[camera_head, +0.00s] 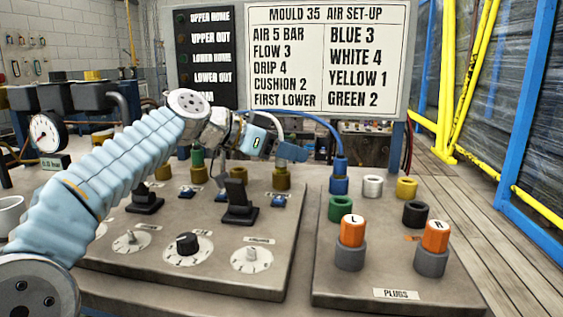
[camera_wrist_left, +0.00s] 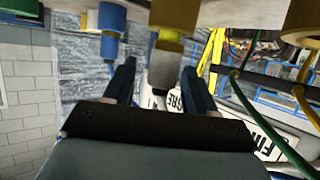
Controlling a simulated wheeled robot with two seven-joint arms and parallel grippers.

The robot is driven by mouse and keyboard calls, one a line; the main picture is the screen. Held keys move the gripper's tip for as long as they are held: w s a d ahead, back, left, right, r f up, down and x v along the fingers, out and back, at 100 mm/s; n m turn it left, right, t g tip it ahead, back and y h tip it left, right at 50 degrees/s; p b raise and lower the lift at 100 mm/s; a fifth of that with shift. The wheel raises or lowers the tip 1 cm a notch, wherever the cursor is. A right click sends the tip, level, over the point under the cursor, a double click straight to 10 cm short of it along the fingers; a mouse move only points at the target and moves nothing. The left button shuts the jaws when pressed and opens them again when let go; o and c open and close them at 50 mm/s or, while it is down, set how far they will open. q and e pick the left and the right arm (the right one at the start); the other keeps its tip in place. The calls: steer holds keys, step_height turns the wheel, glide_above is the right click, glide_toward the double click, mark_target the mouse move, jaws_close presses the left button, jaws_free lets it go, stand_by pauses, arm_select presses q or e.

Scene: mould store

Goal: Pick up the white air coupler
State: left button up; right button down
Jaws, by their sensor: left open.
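My left gripper (camera_head: 285,148) reaches over the back of the grey panel in the head view, open, its fingers partly hidden. In the left wrist view the two dark fingers (camera_wrist_left: 158,82) are apart. A grey cylinder with a dull yellow end (camera_wrist_left: 168,48) shows between and beyond them, with a pale patch below it. I cannot tell whether that pale patch is the white air coupler, or whether a finger touches anything. A short white cylinder (camera_head: 373,186) stands on the plugs panel (camera_head: 330,270), to the right of the gripper. My right gripper is not in view.
A blue coupler (camera_head: 339,176) with a blue hose stands close right of the gripper, also in the left wrist view (camera_wrist_left: 112,40). Brass sockets (camera_head: 282,179), black switches (camera_head: 238,200), and yellow (camera_head: 407,188), green and black cylinders stand around. Two orange knobs (camera_head: 352,230) stand in front.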

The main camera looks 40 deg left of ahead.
arm_select(q)
steer(key=shift+w+d+f, duration=0.1)
steer(key=shift+w, duration=0.1)
steer(key=c, duration=1)
steer(key=shift+c, duration=0.2)
